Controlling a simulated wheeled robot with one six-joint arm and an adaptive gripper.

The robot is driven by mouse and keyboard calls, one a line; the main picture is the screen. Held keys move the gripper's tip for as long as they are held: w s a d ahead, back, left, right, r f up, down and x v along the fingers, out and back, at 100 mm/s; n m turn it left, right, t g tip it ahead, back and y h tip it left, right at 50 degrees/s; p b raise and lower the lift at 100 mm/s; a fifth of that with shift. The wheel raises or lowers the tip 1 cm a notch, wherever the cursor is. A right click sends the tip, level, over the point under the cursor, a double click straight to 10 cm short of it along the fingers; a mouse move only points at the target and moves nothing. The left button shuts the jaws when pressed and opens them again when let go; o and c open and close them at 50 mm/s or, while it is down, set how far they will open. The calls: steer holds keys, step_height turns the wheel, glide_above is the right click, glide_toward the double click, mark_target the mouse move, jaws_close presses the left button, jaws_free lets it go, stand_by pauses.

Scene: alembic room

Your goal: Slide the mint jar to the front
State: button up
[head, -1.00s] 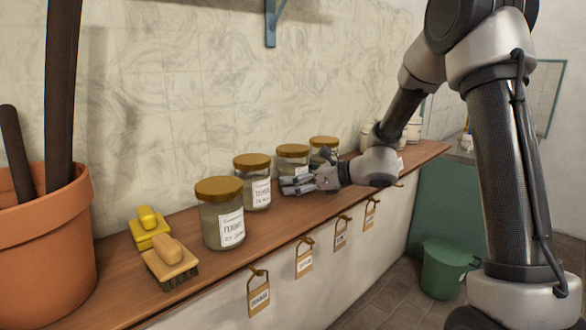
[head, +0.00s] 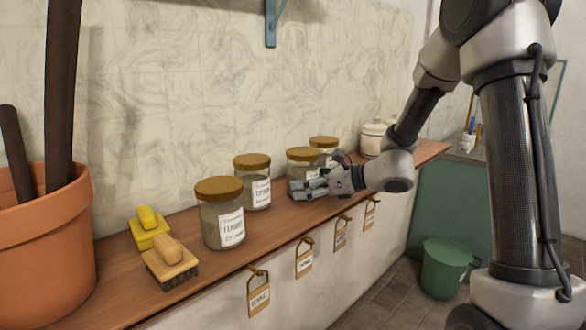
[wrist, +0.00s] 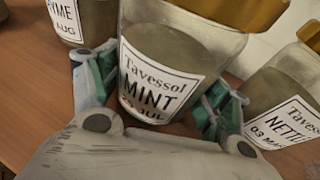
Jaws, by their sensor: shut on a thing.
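The mint jar (head: 303,156) is a glass jar with a gold lid, third in the row of jars in the head view. Its MINT label faces the wrist camera, where the jar (wrist: 165,70) fills the middle. My gripper (head: 308,186) is low at the shelf, its fingers around the lower part of the jar. In the wrist view, my gripper (wrist: 158,100) has one green-padded finger on each side of the jar, shut on it. The jar stands upright, and the gripper hides its lower part in the head view.
The thyme jar (head: 253,184) stands left of it, and the nettle jar (head: 323,142) close behind right. Tags hang along the wooden shelf's (head: 120,285) front edge.

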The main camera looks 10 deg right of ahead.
mark_target(315, 188)
steer(key=shift+s+d, duration=0.6)
steer(key=shift+s, duration=0.3)
steer(key=shift+s+d, duration=0.6)
steer(key=shift+s, duration=0.25)
steer(key=o, duration=0.8)
